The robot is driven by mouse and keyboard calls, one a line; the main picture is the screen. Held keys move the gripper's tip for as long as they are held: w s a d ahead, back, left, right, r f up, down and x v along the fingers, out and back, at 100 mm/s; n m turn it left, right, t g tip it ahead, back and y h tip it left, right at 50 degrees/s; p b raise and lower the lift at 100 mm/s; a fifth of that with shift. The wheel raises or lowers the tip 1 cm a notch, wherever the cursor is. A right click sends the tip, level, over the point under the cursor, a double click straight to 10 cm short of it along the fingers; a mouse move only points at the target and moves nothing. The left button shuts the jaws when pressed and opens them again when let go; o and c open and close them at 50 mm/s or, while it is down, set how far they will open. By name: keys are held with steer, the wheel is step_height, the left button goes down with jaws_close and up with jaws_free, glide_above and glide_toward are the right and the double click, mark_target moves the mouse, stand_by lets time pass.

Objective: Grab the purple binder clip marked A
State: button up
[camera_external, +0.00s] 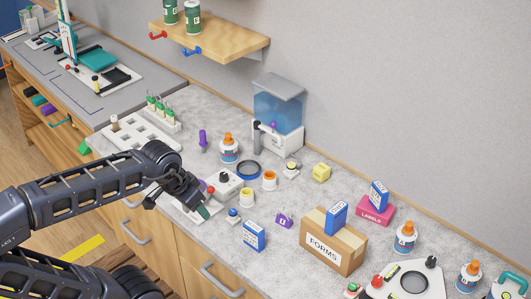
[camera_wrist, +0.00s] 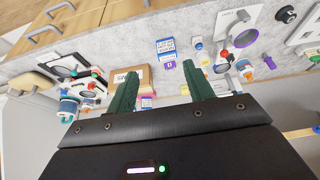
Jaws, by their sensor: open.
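A small purple binder clip (camera_external: 284,221) with a white mark lies on the grey counter, behind a blue-and-white box and left of the FORMS carton. Its letter is too small to read for sure. In the wrist view the purple clip (camera_wrist: 171,64) shows in the gap between the fingers, just below the blue-and-white box. My gripper (camera_external: 204,211) is open and empty near the counter's front edge, well left of the clip. Its two dark green fingers (camera_wrist: 160,80) are apart with nothing between them at the tips.
A blue-and-white box (camera_external: 254,236) stands at the front edge close to the clip. The FORMS carton (camera_external: 333,242) is right of it. Bare counter lies behind the clip.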

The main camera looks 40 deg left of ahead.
steer(key=w+f+n+g+h, duration=0.15)
steer(key=w+n, duration=0.35)
steer(key=w, duration=0.5)
steer(key=n+g+h, duration=0.3)
steer(key=n, duration=1.2)
glide_toward(286, 216)
steer(key=f, duration=0.2)
steer(key=shift+t, duration=0.25)
steer(key=shift+w+a+x, duration=0.1)
steer(key=shift+w+x, duration=0.05)
steer(key=shift+x, duration=1.45)
steer(key=shift+w+a+x, duration=0.1)
steer(key=shift+a+x, duration=0.05)
steer(key=shift+x, duration=1.4)
steer(key=shift+w+a+x, duration=0.1)
steer(key=shift+w+x, duration=0.05)
steer(key=shift+x, duration=1.45)
steer(key=shift+f, duration=0.1)
steer(key=c, duration=1.1)
